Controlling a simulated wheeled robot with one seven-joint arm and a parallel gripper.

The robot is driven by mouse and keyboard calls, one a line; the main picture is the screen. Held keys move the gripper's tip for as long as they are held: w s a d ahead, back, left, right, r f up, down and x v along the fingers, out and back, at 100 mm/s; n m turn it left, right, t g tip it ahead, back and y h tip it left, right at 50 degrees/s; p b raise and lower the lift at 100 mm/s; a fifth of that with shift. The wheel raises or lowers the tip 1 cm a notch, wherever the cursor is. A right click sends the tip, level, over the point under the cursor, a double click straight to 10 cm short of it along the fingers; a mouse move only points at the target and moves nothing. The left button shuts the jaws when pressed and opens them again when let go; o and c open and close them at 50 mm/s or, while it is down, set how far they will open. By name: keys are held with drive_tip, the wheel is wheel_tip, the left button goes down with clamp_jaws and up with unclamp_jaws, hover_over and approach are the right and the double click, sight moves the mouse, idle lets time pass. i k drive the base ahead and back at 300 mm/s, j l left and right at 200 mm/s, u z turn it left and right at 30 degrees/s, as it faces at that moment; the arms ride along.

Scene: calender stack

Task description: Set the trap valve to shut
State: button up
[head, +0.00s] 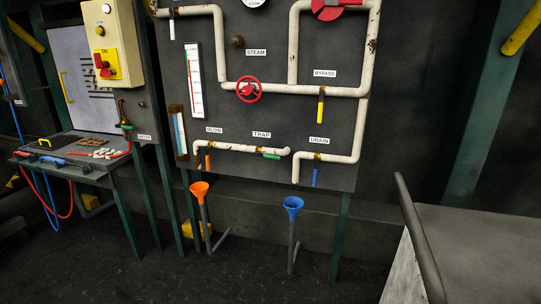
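The trap valve's green lever (271,156) is on the lower left white pipe, just below the TRAP label (261,134). The lever lies level, in line with its pipe. The pipe is on a dark panel (280,68) held up on green legs. My gripper is not in view.
An orange lever (208,162) hangs left of the trap valve, a blue lever (316,177) right. A yellow lever (321,106) and red handwheel (248,89) sit above. Orange (200,187) and blue funnels (293,204) stand below. A grey surface (485,245) fills the lower right.

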sight(255, 154)
drive_tip(key=i+j, duration=0.15)
drive_tip(key=j, duration=0.2)
drive_tip(key=i+j, duration=0.15)
drive_tip(key=j, duration=0.15)
drive_tip(key=i+j, duration=0.15)
drive_tip(key=j, duration=0.2)
drive_tip(key=i+j+z, duration=0.1)
drive_tip(key=j, duration=0.25)
drive_tip(key=i+j+z, duration=0.5)
drive_tip(key=i+j, duration=0.9)
drive_tip(key=i, duration=0.1)
